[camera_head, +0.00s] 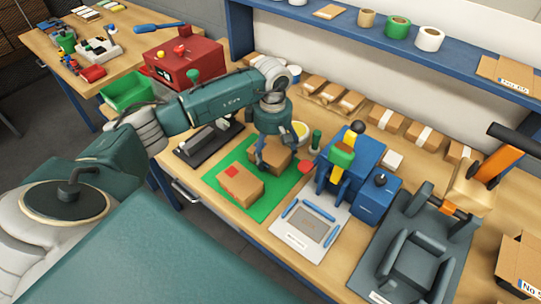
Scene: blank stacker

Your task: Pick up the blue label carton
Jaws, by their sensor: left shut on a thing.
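My left gripper (270,162) reaches down from above over the green mat (246,209). It is shut on a brown carton (281,156) at the back of the mat. The gripper covers part of this carton, and I cannot make out a blue label on it. I cannot tell whether the carton is clear of the mat. A second brown carton (239,187) with a red label lies at the front left of the mat, apart from the gripper. My right gripper is not in view.
A blue machine (365,155) with yellow and green parts stands right of the mat. A grey stand (421,255) is further right. Several small cartons line the back. A red box (184,62) and green bin (127,90) are at the left. A blue shelf (340,30) runs above.

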